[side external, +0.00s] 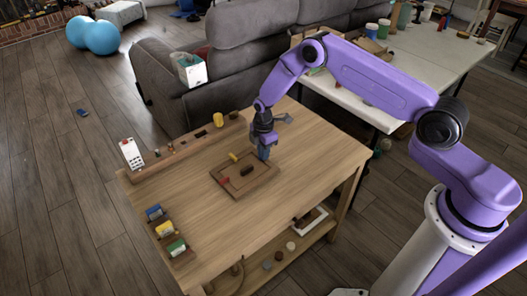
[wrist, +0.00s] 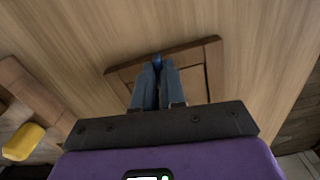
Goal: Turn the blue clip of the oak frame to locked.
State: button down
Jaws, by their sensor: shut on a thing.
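The oak frame (side external: 227,188) lies flat on the wooden table, and part of its edge shows in the wrist view (wrist: 213,68). In the side view a yellow clip (side external: 234,157) and a red clip (side external: 224,182) sit on it, with a dark piece (side external: 246,170) near its middle. My gripper (side external: 263,152) is at the frame's far right side, pointing down. In the wrist view its fingertips (wrist: 158,66) are shut on the blue clip (wrist: 157,59), at the frame's edge. The fingers hide most of the clip, so I cannot tell how it is turned.
A long wooden rail (side external: 187,148) with a yellow piece (side external: 218,119) and other small items runs along the table's far edge. Several coloured blocks in holders (side external: 165,228) stand at the left edge. The tabletop (side external: 235,225) in front of the frame is clear.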

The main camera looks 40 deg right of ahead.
jog(key=shift+a+n, duration=0.1)
jog(key=shift+n, duration=0.6)
jog(key=c, duration=1.2)
grip_release()
notch_tip(320, 180, up, 18)
jog(key=shift+f, duration=0.25)
